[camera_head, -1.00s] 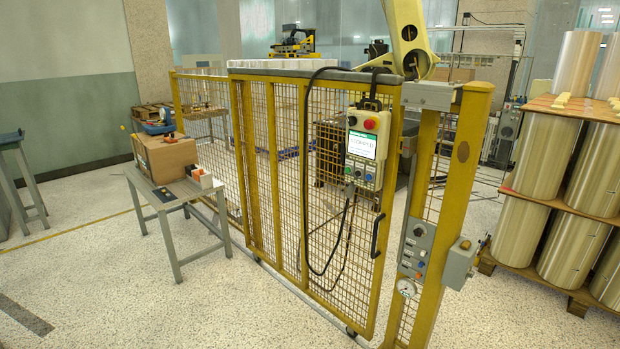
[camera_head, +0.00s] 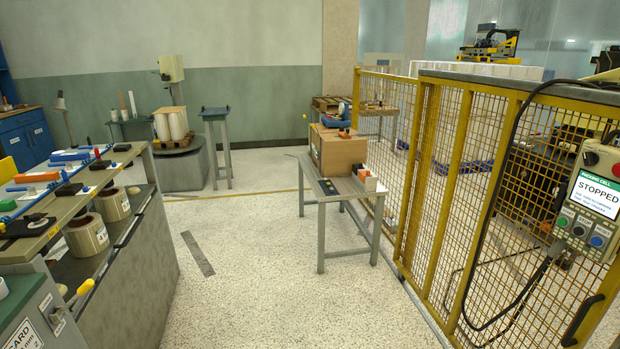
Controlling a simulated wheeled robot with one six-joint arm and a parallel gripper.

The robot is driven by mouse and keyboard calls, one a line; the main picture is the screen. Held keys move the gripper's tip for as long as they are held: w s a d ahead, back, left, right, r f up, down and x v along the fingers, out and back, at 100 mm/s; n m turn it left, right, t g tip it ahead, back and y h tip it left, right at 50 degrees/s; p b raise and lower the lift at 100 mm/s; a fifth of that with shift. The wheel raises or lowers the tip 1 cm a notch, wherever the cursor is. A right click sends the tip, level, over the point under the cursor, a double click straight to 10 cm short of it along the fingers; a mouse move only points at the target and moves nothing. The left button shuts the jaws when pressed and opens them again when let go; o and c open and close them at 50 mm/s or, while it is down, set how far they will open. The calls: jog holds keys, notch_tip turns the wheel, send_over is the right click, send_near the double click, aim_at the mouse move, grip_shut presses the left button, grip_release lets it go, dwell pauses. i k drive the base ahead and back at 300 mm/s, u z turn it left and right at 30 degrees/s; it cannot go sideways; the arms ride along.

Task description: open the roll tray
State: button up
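No part clearly identifiable as the roll tray shows. Film rolls (camera_head: 86,234) stand on a dark lower shelf of the grey bench (camera_head: 150,262) at the left. A second roll (camera_head: 113,204) stands just behind. Above them, the bench top holds blue, red and black handled tools (camera_head: 38,177). A yellow handle (camera_head: 80,290) sticks out low at the left, near a grey box with a label (camera_head: 40,325). My gripper is outside the picture.
A small table (camera_head: 345,198) with a cardboard box (camera_head: 338,150) stands mid-picture. A yellow mesh fence (camera_head: 480,190) with a pendant reading STOPPED (camera_head: 592,200) closes off the right. A wrapping machine (camera_head: 172,100) stands at the back.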

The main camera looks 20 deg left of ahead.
aim_at(70, 273)
jog(key=u, duration=1.05)
jog(key=i, duration=0.95)
jog(key=u, duration=0.5)
jog(key=i, duration=1.5)
jog(key=u, duration=0.65)
